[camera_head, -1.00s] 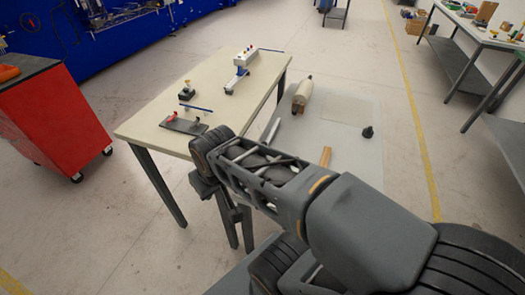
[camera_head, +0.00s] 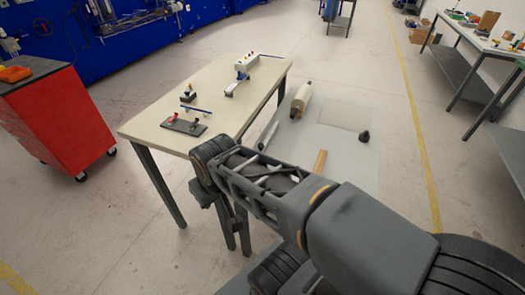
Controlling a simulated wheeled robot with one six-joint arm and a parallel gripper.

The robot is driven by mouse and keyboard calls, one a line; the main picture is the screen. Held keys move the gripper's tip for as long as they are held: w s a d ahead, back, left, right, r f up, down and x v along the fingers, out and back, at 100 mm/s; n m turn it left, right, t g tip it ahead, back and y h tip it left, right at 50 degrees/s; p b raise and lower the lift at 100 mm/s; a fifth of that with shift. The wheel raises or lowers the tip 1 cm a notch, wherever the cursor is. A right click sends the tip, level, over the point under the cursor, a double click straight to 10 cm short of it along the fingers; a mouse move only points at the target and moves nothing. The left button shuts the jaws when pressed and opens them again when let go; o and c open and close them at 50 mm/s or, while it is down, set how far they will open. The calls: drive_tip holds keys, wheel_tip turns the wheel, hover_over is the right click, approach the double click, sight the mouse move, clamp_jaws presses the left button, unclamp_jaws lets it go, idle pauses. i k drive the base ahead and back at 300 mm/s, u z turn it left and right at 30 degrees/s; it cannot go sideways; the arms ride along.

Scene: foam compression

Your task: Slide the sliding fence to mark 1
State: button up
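I cannot tell for sure which part is the sliding fence, and no mark 1 can be read at this size. A dark plate (camera_head: 184,127) with a red knob and a black knob lies near the front left of the beige table (camera_head: 150,117). A thin blue bar (camera_head: 197,110) and a small dark block with a yellow top (camera_head: 187,93) are just behind it. A white and blue device (camera_head: 241,68) with several coloured buttons stands at the table's back. My arm reaches to the table's front right edge; its wrist (camera_head: 212,158) bends down there. My gripper's fingers are not visible.
Right of the table, a pale flat surface bears a cream roll (camera_head: 301,99), a pale sheet (camera_head: 346,116), a black knob-like piece (camera_head: 364,136) and a wooden strip (camera_head: 320,161). A red cabinet (camera_head: 60,120) stands left. Open floor lies between cabinet and table.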

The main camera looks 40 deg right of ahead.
sight(262, 147)
drive_tip(key=z, duration=0.35)
drive_tip(key=k, duration=0.15)
drive_tip(key=u, duration=0.1)
drive_tip(key=i, duration=0.9)
drive_tip(key=z, duration=0.9)
